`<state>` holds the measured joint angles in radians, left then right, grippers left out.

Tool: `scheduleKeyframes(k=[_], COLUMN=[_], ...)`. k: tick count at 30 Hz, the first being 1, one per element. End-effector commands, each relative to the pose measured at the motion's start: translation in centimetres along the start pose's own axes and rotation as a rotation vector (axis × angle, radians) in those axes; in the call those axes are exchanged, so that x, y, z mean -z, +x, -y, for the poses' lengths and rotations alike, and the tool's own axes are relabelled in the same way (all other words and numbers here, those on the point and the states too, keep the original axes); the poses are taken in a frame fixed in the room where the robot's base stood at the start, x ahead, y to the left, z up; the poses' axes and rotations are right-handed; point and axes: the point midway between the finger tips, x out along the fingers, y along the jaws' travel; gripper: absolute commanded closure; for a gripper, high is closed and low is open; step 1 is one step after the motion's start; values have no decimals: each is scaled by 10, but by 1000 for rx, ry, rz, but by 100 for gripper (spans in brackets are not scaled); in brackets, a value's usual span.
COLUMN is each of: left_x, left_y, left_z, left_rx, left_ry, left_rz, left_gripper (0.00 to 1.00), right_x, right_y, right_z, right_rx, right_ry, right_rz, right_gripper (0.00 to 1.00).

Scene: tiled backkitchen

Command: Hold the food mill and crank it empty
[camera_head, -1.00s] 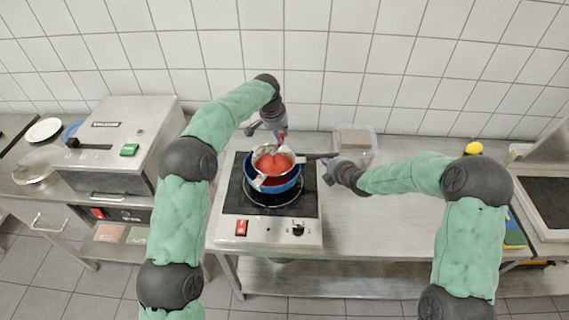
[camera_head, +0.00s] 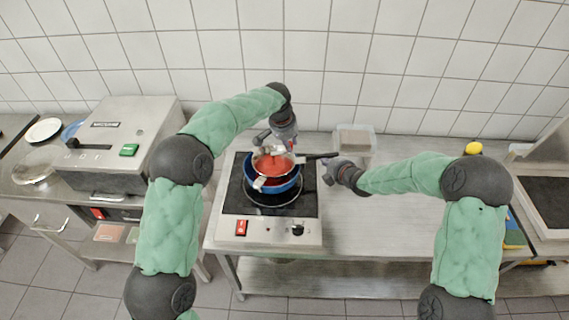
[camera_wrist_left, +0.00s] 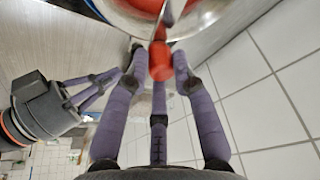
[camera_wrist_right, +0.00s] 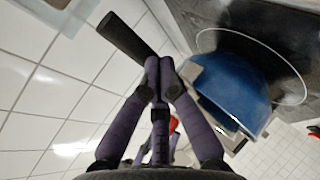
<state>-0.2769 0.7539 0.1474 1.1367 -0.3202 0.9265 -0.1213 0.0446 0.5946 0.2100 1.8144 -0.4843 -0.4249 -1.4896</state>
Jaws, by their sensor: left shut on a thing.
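The food mill (camera_head: 258,156), a metal bowl with red food in it, sits on a blue pot (camera_head: 282,188) on the hob. In the left wrist view my left gripper (camera_wrist_left: 158,62) is shut on the red crank knob (camera_wrist_left: 161,64), above the bowl's rim. In the head view this gripper (camera_head: 284,142) is at the mill's back right and hides the knob. My right gripper (camera_head: 328,172) is at the black handle (camera_head: 320,156) to the right of the mill. In the right wrist view its fingers are close together on the handle (camera_wrist_right: 122,36), beside the blue pot.
The hob (camera_head: 270,228) has a red switch and a black knob. A clear container (camera_head: 355,140) stands behind the right gripper. A large steel machine (camera_head: 115,135) stands on the left, and a tiled wall is behind.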

Motion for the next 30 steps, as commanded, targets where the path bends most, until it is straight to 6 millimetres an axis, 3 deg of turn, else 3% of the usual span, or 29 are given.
scheduleKeyframes(k=[13, 23, 30], left_x=[-5, -28, -31], left_y=[-1, -8, -8], left_z=[-7, -16, -17], left_rx=[-2, -1, -1], left_ry=[1, 2, 1], left_rz=[2, 3, 2], left_gripper=[100, 100, 100], right_x=[0, 0, 0], right_y=[0, 0, 0], right_z=[0, 0, 0], right_rx=[0, 0, -1], right_ry=[0, 0, 0], right_rz=[0, 0, 0], right_gripper=[100, 100, 100])
